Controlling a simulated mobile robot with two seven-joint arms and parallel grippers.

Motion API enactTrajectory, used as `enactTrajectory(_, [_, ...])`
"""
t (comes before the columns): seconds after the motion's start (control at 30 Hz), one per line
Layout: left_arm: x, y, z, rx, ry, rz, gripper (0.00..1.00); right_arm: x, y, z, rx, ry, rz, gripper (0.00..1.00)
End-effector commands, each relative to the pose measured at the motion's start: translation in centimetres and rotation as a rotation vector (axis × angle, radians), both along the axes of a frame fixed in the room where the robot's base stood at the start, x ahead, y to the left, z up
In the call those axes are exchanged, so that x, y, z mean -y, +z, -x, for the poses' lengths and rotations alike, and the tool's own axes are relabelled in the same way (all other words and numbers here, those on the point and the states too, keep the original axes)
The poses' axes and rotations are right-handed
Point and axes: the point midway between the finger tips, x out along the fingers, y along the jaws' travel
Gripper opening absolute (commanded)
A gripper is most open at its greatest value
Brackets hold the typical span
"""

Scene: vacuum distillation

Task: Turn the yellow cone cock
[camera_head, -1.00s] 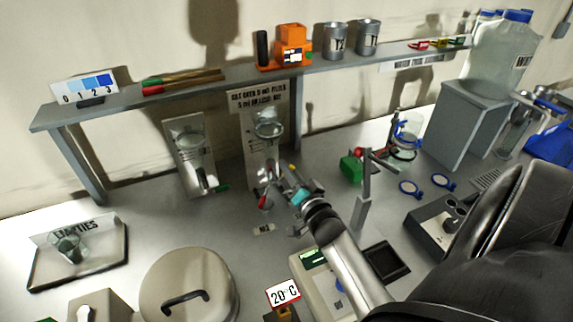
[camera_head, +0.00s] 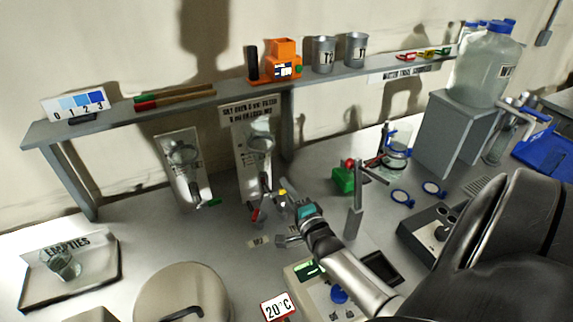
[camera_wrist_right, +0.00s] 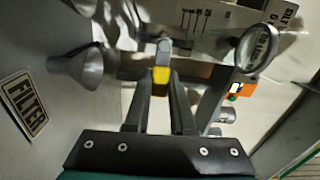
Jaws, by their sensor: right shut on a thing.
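The yellow cone cock (camera_wrist_right: 160,75) shows between the two fingers of my right gripper (camera_wrist_right: 160,88) in the right wrist view. The fingers are shut on it, one on each side. In the head view my right gripper (camera_head: 283,192) is at the lower right side of the tall filter stand (camera_head: 240,122), beside its glass funnel (camera_head: 261,145). A small bit of yellow shows at the fingertips there. How far the cock is turned is hard to tell. My left gripper is out of view.
A second stand (camera_head: 171,140) with a green-tipped cock is to the left. A red-and-green clamp on a post (camera_head: 355,195) stands close to the right of my arm. A scale (camera_head: 310,270) lies below it.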

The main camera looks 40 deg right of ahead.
Motion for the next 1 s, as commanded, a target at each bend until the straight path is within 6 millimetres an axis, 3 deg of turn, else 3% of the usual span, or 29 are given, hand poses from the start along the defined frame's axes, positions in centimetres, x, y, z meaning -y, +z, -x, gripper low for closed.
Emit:
enactTrajectory(0.67, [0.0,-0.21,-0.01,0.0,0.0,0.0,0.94,-0.03,-0.39,0.04,0.018,0.0,-0.066,0.0])
enactTrajectory(0.7, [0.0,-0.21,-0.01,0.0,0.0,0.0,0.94,-0.03,-0.4,0.04,0.018,0.0,-0.066,0.25])
enactTrajectory(0.93, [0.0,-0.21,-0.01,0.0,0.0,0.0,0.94,-0.02,-0.35,0.03,0.018,0.0,-0.063,0.51])
enactTrajectory(1.0, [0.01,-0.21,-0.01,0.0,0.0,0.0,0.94,-0.02,-0.34,0.02,0.018,0.0,-0.063,0.53])
